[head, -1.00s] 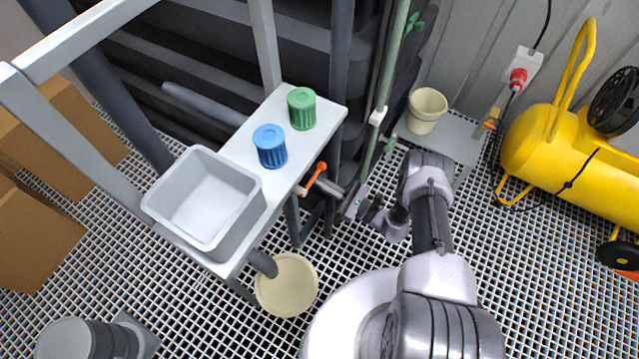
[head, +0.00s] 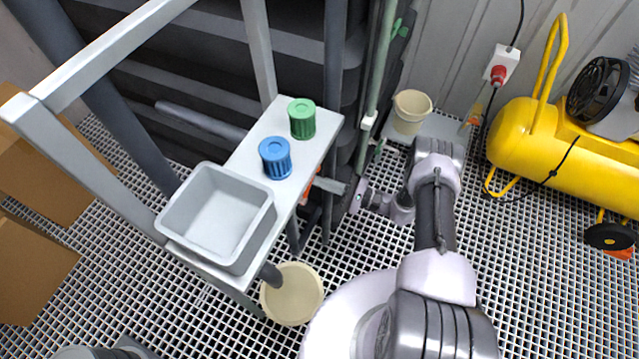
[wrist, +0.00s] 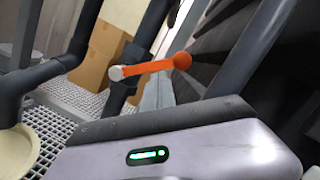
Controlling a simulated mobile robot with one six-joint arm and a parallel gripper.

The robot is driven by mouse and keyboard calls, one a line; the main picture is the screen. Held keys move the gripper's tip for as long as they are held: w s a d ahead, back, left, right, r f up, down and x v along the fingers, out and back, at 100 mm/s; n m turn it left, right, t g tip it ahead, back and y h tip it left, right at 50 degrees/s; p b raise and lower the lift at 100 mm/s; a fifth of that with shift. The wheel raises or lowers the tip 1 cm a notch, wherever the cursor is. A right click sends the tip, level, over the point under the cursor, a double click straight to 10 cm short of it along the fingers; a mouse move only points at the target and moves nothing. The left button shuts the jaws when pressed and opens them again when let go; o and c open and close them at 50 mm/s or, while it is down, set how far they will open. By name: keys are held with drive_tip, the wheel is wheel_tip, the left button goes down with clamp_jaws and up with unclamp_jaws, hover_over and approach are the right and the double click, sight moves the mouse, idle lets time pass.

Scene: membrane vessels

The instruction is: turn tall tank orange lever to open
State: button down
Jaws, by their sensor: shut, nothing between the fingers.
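The orange lever (head: 308,187) shows in the head view below the right edge of the shelf, partly hidden by that edge. In the wrist view the lever (wrist: 150,67) is a bar with a round orange knob at its right end and a pale pivot at its left end, tilted slightly up to the right. My gripper (head: 357,197) is shut and empty, to the right of the lever and apart from it in the head view. Its pale body with a green light fills the bottom of the wrist view; its fingertips are not clear. Large dark ribbed vessels (head: 205,62) stand behind.
A pale shelf (head: 240,165) carries a grey bin (head: 213,205), a blue cap (head: 276,158) and a green cap (head: 302,118). A cream bucket (head: 292,294) stands on the grating below. A vertical green pipe (head: 377,70) and a yellow compressor (head: 545,140) are to the right.

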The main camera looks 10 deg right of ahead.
drive_tip(key=s+r+n+p, duration=0.1)
drive_tip(key=n, duration=0.2)
drive_tip(key=s+a+r+n+g+p, duration=0.1)
drive_tip(key=r+n+p, duration=0.1)
drive_tip(key=n, duration=0.1)
drive_tip(key=s+a+r+n+g+h+p, duration=0.1)
drive_tip(key=n, duration=0.2)
drive_tip(key=shift+a+r+p, duration=0.1)
drive_tip(key=shift+r+p, duration=0.1)
drive_tip(key=shift+p, duration=0.15)
drive_tip(key=shift+s, duration=0.15)
idle(0.4)
drive_tip(key=d+b, duration=0.1)
drive_tip(key=d, duration=1)
drive_tip(key=shift+s+d, duration=0.25)
drive_tip(key=shift+d, duration=0.1)
